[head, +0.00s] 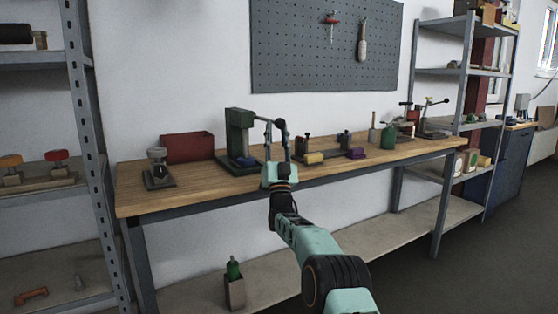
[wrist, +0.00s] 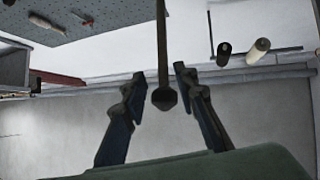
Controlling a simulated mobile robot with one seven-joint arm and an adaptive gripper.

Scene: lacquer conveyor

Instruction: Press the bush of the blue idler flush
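A green bench press (head: 238,132) stands on the wooden bench, with a dark lever (head: 264,119) reaching out to the right from its top. A blue piece, seemingly the blue idler (head: 247,161), sits low on the press base; its bush is too small to make out. My gripper (head: 276,124) is raised in front of the press at the lever's outer end. In the wrist view my gripper (wrist: 160,72) is open, with the lever's knob (wrist: 164,98) between the two fingers and a visible gap on each side.
A red bin (head: 188,147) and a small clamp-like device (head: 157,170) stand left of the press. The bench's (head: 150,202) front left is clear.

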